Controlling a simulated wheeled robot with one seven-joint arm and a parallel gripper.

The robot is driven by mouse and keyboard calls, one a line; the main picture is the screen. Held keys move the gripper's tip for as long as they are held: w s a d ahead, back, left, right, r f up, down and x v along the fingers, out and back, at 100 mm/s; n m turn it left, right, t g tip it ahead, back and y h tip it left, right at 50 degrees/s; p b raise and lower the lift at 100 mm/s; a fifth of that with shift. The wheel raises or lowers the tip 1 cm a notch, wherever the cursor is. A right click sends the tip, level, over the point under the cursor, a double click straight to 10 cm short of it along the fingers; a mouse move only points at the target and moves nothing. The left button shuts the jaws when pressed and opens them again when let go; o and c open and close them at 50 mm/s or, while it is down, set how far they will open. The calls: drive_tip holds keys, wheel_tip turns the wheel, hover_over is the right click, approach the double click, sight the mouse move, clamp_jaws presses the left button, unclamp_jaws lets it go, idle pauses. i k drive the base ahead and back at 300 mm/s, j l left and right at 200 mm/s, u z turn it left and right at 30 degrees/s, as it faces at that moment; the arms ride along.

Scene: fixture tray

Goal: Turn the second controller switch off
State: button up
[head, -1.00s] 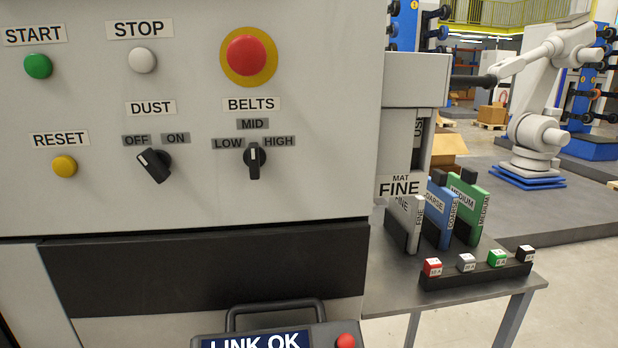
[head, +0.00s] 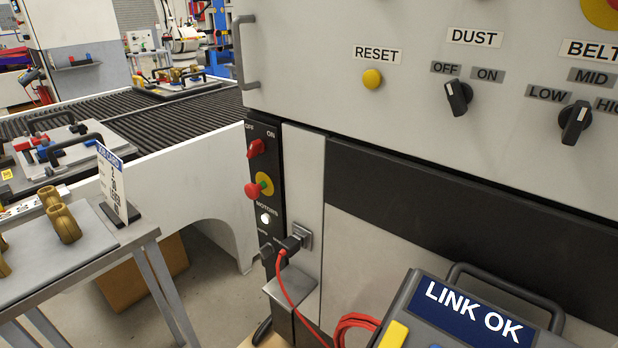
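No label in the head view names a second controller. A red rotary switch (head: 256,147) sits on a black side strip (head: 265,205) under small OFF and ON marks; its handle seems to lean up to the right, towards ON. On the grey panel, the black DUST knob (head: 458,98) has its white mark tilted up-left, towards OFF. The black BELTS knob (head: 575,122) stands at the right under LOW, MID and a cut-off HIGH label. A controller box reading LINK OK (head: 472,312) is at the lower right, partly out of frame. My gripper is not in view.
Below the red switch are a red button on yellow (head: 258,187), a white lamp (head: 265,218) and a plug with red cable (head: 283,285). A side table (head: 75,262) with brass fittings and a roller conveyor (head: 195,115) lie left. Some floor shows between table and machine.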

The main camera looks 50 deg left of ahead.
sight(258, 145)
drive_tip(key=u, duration=1.6)
